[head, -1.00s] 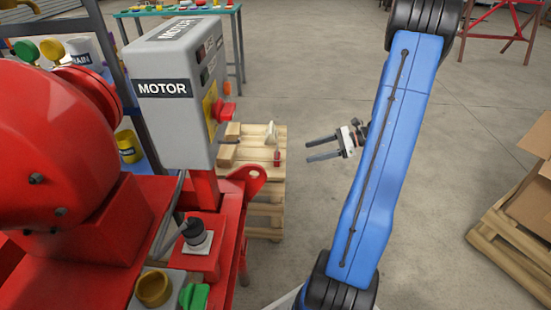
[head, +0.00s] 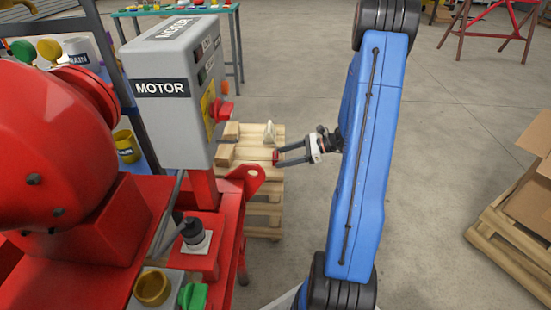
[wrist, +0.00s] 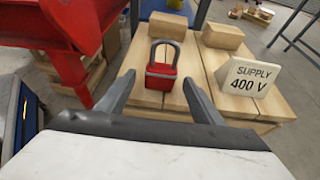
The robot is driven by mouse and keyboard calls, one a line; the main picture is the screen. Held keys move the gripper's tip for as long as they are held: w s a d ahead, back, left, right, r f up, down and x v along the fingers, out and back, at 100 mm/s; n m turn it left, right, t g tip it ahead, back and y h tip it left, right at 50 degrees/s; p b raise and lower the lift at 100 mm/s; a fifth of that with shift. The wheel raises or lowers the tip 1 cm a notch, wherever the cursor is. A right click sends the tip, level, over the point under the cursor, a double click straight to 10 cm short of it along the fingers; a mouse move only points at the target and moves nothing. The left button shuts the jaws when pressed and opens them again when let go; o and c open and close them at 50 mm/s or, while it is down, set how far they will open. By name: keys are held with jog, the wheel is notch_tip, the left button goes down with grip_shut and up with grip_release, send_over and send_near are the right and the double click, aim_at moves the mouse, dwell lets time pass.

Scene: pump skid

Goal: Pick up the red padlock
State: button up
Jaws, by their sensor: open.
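The red padlock (wrist: 161,77) with a grey shackle stands upright on a wooden pallet stack (wrist: 144,98) in the wrist view. In the head view only a small red part of it (head: 276,155) shows, at my gripper's fingertips. My gripper (wrist: 158,82) is open, with one finger on each side of the padlock in the wrist view. In the head view my gripper (head: 277,156) reaches left over the pallet stack's right edge. I cannot tell whether the fingers touch the padlock.
A white "SUPPLY 400 V" sign (wrist: 250,80) stands right of the padlock. Wooden blocks (wrist: 222,36) lie behind it. The red skid frame (wrist: 72,75) is close on the left. The grey motor box (head: 175,95) rises left of the pallets. Open floor lies to the right.

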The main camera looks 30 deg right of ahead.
aim_at(278, 154)
jog(key=shift+x, duration=1.2)
jog(key=c, duration=1.2)
notch_tip(278, 154, up, 10)
